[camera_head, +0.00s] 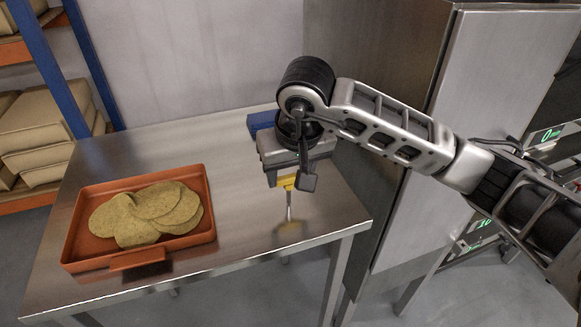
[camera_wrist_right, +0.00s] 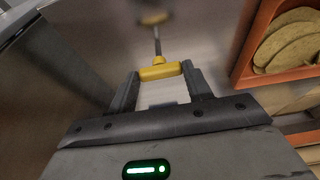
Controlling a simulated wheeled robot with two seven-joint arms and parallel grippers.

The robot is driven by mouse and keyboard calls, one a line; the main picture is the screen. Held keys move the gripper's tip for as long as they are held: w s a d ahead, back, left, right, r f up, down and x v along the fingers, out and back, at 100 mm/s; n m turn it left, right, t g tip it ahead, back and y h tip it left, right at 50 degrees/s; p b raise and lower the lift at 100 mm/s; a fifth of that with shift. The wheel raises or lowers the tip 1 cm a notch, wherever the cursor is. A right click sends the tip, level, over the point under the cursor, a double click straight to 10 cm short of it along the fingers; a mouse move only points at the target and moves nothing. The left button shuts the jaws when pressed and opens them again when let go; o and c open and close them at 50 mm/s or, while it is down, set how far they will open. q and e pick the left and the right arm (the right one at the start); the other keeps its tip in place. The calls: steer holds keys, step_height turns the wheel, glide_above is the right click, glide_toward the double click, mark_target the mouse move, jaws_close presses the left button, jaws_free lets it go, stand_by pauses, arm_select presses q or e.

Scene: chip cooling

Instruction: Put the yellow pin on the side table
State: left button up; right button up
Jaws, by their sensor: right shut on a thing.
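The yellow pin (camera_head: 287,183) has a yellow head and a thin metal shaft pointing down. My right gripper (camera_head: 286,175) is shut on its yellow head, which also shows between the fingers in the right wrist view (camera_wrist_right: 160,71). The pin hangs over the right part of the steel side table (camera_head: 240,150). A yellowish reflection shows on the tabletop below it. I cannot tell whether the shaft tip touches the top. My left gripper is not in view.
An orange tray (camera_head: 138,259) with several round chips (camera_head: 150,213) sits on the left of the table. A blue object (camera_head: 261,122) is at the back, partly behind my gripper. A tall steel cabinet (camera_head: 480,75) stands right of the table.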

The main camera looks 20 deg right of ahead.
steer(key=shift+f, duration=0.1)
steer(key=shift+f+b, duration=0.15)
steer(key=shift+b, duration=0.2)
steer(key=o, duration=1)
steer(key=shift+c, duration=0.2)
steer(key=shift+r+p, duration=0.45)
steer(key=shift+r, duration=0.05)
steer(key=v, duration=1.1)
steer(key=shift+s+r+b, duration=0.2)
steer(key=shift+r+b, duration=0.1)
steer(key=shift+b, duration=0.1)
steer(key=shift+f, duration=0.1)
